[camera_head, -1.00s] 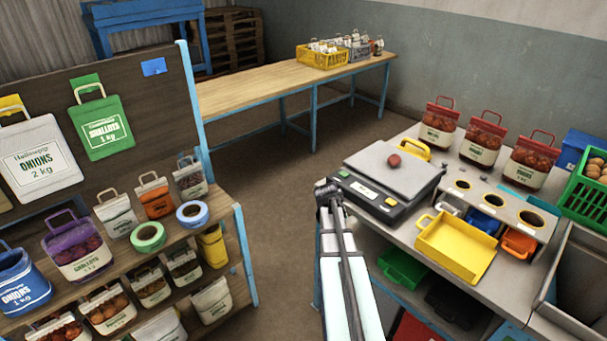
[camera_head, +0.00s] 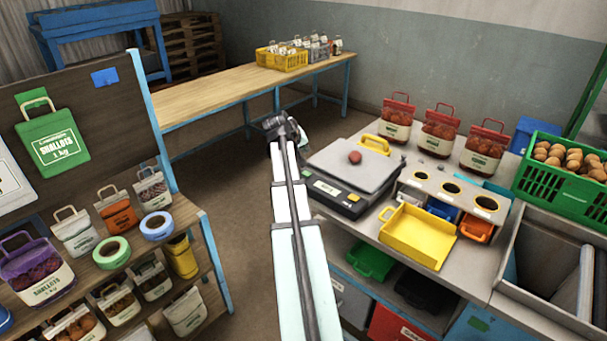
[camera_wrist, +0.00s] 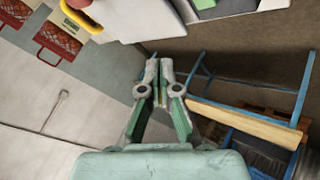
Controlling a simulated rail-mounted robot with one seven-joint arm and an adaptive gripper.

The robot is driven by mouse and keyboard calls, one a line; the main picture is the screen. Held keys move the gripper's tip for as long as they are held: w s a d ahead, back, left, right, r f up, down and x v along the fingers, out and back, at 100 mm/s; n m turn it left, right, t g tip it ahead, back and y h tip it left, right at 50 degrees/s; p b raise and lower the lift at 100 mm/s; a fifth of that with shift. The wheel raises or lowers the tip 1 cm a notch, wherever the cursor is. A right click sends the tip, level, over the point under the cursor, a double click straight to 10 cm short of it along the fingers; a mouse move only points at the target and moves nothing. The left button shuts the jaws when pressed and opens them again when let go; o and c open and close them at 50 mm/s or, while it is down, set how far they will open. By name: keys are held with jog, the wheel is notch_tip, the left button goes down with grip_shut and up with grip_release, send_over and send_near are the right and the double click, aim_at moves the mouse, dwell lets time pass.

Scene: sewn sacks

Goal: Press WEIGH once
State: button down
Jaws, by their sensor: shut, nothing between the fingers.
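The scale (camera_head: 345,180) stands on the grey bench at right, with a dark body and a light flat pan. A small red onion-like item (camera_head: 355,157) lies on the pan. The scale's front panel has a pale display (camera_head: 326,188) and a green button (camera_head: 308,173) at its left end; its lettering is too small to read. My gripper (camera_head: 303,138) is raised to the left of the scale, apart from it. In the wrist view my gripper (camera_wrist: 161,98) is shut and empty, its fingertips together.
A yellow tray (camera_head: 418,235) and a sorting block with round holes (camera_head: 452,189) are right of the scale. Red-topped sacks (camera_head: 438,132) stand behind. A green crate (camera_head: 548,187) is at far right. A shelf with sacks (camera_head: 110,225) is at left, with floor between.

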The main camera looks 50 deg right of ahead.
aim_at(305, 174)
jog(key=shift+d+r, duration=0.3)
jog(key=shift+r, duration=0.25)
jog(key=shift+f, duration=0.15)
jog(key=shift+f+b, duration=2.35)
jog(key=shift+f, duration=1.95)
jog(key=shift+f, duration=0.1)
jog(key=shift+f, duration=0.35)
jog(key=shift+f+b, duration=0.45)
jog(key=shift+b, duration=0.05)
jog(key=shift+r, duration=0.15)
jog(key=shift+r+p, duration=0.45)
jog(key=shift+r, duration=0.3)
